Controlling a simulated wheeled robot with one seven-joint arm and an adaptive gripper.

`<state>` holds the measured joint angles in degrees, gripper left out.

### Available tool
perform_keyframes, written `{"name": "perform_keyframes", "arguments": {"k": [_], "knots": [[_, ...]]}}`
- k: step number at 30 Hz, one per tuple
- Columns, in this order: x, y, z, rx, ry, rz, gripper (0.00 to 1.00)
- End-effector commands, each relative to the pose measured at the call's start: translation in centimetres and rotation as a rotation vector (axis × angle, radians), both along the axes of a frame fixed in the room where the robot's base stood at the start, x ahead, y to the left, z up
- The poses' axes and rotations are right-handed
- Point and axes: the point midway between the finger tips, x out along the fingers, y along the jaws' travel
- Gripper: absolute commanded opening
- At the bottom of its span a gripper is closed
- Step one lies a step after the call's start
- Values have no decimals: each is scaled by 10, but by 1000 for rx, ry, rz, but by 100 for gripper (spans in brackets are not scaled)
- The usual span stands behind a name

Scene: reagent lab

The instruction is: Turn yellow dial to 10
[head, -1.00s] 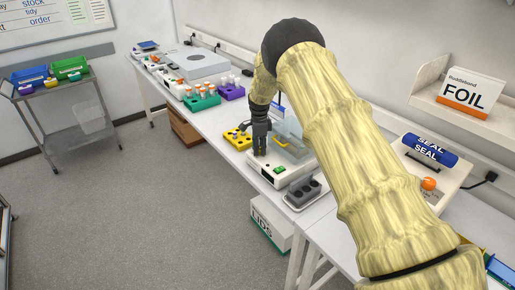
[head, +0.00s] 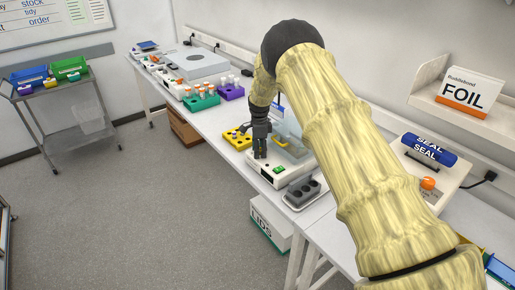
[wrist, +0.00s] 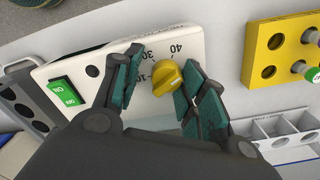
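The yellow dial (wrist: 167,77) is a ridged knob on the face of a white device (wrist: 80,62), with the printed numbers 10, 30 and 40 near it. I cannot tell for sure which number it points to. My gripper (wrist: 161,62) is open with its dark green finger pads on either side of the dial. The right finger is close to the dial or touching it; the left finger stands a little apart. In the head view my gripper (head: 260,154) is down at the device (head: 271,177), and the dial is hidden there.
A green switch (wrist: 65,92) is on the device's face. A yellow rack (wrist: 284,50) stands close to the right in the wrist view. A grey tray with round wells (head: 303,194) is beside the device on the bench. Purple (head: 232,93) and green racks (head: 201,102) stand farther back.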

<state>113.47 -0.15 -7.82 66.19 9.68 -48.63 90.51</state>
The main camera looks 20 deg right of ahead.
Motion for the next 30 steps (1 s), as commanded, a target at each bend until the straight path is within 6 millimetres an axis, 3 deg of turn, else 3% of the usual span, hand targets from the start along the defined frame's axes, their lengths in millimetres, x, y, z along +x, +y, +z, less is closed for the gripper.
{"name": "perform_keyframes", "arguments": {"k": [14,30], "knots": [[5,3,11,-1,-10,4,51],[2,0,99,0,-8,2,51]]}}
